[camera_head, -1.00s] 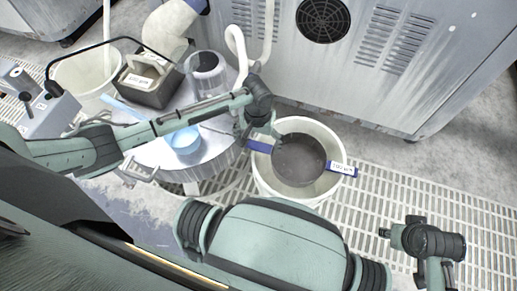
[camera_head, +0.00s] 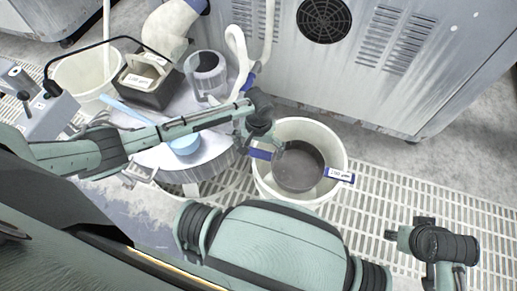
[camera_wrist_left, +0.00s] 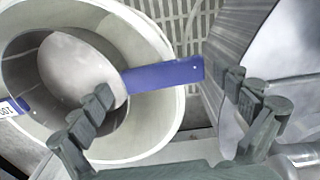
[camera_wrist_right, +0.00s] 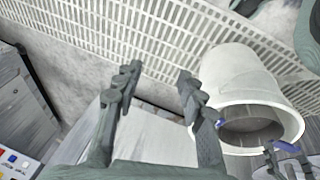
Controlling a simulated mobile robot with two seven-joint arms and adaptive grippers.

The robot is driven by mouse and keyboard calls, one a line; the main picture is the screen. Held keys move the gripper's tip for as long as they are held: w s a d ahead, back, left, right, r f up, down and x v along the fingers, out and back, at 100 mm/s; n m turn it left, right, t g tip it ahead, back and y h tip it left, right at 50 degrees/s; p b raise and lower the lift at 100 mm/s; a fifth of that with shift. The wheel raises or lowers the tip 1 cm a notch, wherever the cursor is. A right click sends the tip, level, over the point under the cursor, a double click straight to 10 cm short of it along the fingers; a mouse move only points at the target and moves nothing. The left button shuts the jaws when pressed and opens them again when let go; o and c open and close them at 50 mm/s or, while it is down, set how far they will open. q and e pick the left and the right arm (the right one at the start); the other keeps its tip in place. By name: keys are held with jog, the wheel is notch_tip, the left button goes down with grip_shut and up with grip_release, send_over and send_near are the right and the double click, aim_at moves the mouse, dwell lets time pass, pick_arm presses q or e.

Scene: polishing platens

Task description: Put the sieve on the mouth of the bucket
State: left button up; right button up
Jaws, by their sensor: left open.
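The sieve (camera_head: 298,167) is a round dark grey pan with two blue handles. It sits in the mouth of the white bucket (camera_head: 337,140), its handles lying across opposite sides of the rim. Its right handle bears a white label. My left gripper (camera_head: 264,140) is at the left handle. In the left wrist view the open fingers (camera_wrist_left: 166,103) stand on either side of the blue handle, apart from it, above the bucket's edge. My right gripper (camera_head: 389,235) is right of the bucket; the right wrist view shows its fingers (camera_wrist_right: 157,80) open and empty.
A round grey table (camera_head: 218,165) left of the bucket holds a blue cup (camera_head: 184,141), a clear container (camera_head: 206,72) and a dark caddy (camera_head: 146,80). A grey machine cabinet (camera_head: 300,70) stands behind. White floor grating (camera_head: 400,195) is open to the right.

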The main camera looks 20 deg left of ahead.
pick_arm(q)
jog(key=shift+r, duration=0.35)
notch_tip(320, 180, up, 11)
jog(key=p, duration=0.2)
jog(key=shift+r, duration=0.15)
pick_arm(e)
jog(key=f, duration=0.5)
jog(key=shift+w+a+f, duration=0.15)
jog(key=shift+w+f, duration=0.05)
